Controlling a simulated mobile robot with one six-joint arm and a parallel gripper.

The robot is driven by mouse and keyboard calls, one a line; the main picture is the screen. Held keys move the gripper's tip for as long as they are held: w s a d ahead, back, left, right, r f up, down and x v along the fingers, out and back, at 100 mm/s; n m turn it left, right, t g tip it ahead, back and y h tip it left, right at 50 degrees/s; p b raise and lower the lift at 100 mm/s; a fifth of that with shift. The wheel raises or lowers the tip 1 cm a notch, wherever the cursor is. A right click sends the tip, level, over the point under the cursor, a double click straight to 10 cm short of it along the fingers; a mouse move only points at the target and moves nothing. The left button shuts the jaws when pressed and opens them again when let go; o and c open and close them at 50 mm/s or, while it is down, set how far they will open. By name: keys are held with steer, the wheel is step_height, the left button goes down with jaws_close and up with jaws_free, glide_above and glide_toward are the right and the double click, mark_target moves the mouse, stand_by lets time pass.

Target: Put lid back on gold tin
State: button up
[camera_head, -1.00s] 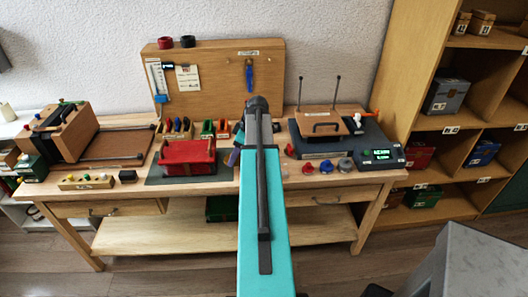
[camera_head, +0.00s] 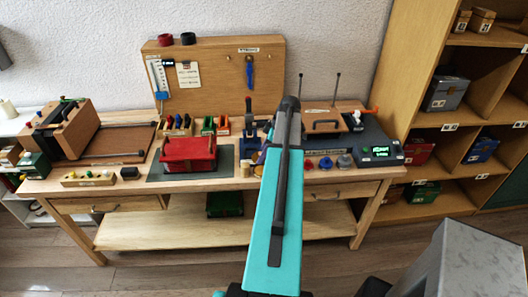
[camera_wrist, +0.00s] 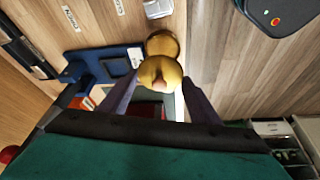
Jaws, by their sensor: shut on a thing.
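My gripper (camera_wrist: 160,84) is shut on the gold lid (camera_wrist: 160,70), a small rounded gold piece between the two purple fingers in the wrist view. Another round gold shape, which looks like the gold tin (camera_wrist: 162,43), shows just beyond the lid over the wooden bench top. The two overlap in this view, and I cannot tell whether they touch. In the head view a small gold patch (camera_head: 259,170) shows at the left edge of my teal arm. My gripper and most of the gold pieces are hidden there behind the arm.
A blue stand (camera_wrist: 90,62) is close to the left of the fingers in the wrist view. In the head view a red box (camera_head: 188,154) stands left of the arm. Several coloured knobs (camera_head: 325,163) and a grey device (camera_head: 380,151) stand to the right.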

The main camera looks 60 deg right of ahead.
steer(key=shift+f, duration=0.15)
steer(key=shift+f+b, duration=1.45)
steer(key=shift+f, duration=1.6)
steer(key=shift+s+r, duration=0.1)
steer(key=shift+r, duration=0.05)
steer(key=shift+b, duration=0.75)
stand_by(0.9)
stand_by(0.5)
steer(key=o, duration=1.7)
steer(key=shift+c, duration=0.2)
